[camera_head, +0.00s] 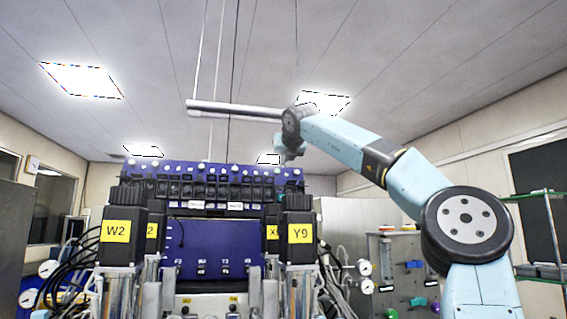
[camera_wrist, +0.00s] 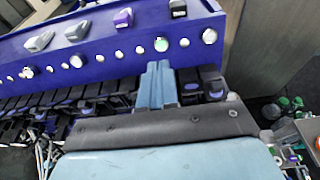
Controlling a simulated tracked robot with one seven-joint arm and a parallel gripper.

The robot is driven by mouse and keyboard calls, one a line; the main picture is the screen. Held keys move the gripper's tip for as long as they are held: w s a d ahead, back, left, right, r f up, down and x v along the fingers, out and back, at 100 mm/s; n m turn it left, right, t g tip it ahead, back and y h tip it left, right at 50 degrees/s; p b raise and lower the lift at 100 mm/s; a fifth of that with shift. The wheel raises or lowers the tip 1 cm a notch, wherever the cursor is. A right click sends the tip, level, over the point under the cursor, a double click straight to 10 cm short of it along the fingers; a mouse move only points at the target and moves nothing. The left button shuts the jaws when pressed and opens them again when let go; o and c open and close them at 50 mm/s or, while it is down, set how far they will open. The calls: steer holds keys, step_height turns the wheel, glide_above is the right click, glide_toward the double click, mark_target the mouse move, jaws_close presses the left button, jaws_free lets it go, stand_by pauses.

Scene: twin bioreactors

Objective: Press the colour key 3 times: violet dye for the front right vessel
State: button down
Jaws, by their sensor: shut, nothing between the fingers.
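The front right vessel, with a black head and yellow label Y9 (camera_head: 300,233), stands at the right of the twin bioreactor. The blue control panel (camera_head: 210,172) runs along the top behind it. In the wrist view the blue panel (camera_wrist: 100,50) carries a violet key (camera_wrist: 123,18), two grey keys (camera_wrist: 76,31) (camera_wrist: 39,41) and a black key (camera_wrist: 178,8). Below them is a row of round knobs, one greenish (camera_wrist: 161,44). My gripper (camera_wrist: 158,66) is shut and empty, its fingertips in front of the panel below the greenish knob. Contact cannot be told.
Black modules (camera_wrist: 190,84) flank my fingers along the panel's foot. A vessel labelled W2 (camera_head: 116,231) stands front left, with other vessels partly hidden behind. Cables hang from the ceiling near the panel. A green rack (camera_head: 545,230) stands at far right.

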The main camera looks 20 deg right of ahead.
mark_target(278, 171)
steer(key=shift+s, duration=0.15)
steer(key=shift+d, duration=0.1)
steer(key=shift+x, duration=2.1)
steer(key=shift+d, duration=0.15)
steer(key=shift+x, duration=1.55)
steer(key=shift+r, duration=0.1)
steer(key=shift+v, duration=1.5)
